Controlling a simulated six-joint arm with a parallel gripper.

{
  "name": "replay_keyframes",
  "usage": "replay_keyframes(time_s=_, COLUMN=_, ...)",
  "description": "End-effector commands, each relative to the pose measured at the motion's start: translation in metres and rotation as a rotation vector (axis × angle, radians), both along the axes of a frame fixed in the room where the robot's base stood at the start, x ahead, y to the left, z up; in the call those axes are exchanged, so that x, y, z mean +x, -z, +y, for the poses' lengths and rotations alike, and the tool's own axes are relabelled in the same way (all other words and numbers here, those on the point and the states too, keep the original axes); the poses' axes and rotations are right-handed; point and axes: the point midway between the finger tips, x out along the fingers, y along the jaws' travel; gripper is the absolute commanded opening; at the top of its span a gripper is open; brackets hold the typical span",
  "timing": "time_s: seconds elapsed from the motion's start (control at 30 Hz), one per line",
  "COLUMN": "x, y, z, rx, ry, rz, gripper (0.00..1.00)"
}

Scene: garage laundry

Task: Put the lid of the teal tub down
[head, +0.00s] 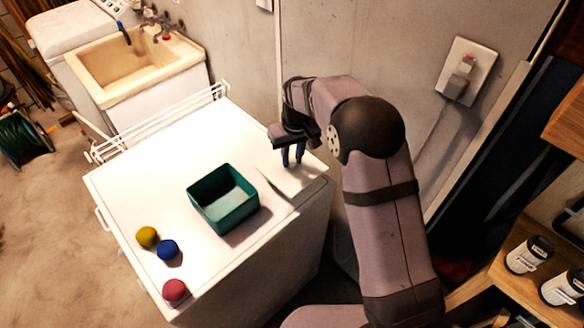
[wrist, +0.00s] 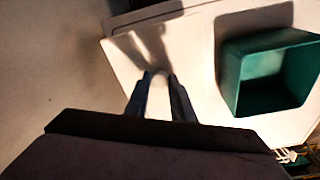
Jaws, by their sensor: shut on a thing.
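The teal tub (head: 222,205) stands open on the white top, with nothing seen inside; it also shows at the right of the wrist view (wrist: 240,75). My gripper (head: 291,163) is to the right of the tub and points down. It is shut on the lid (head: 290,181), a pale flat panel beside the tub, near the top's back right corner. The grip itself is hard to make out. I cannot tell whether the lid touches the top.
A yellow ball (head: 147,237), a blue ball (head: 167,249) and a red ball (head: 175,291) lie at the front left of the white top (head: 130,195). A white wire rack (head: 160,122) runs along its far left edge. The wall (head: 240,60) is close behind my gripper.

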Motion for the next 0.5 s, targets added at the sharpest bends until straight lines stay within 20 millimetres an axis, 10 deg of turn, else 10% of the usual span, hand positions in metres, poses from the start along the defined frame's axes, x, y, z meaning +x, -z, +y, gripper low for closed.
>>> replay_keyframes(time_s=0.5, x=-0.001, y=0.033, z=0.000, rx=-0.001, ry=0.000, rz=0.002, gripper=0.00)
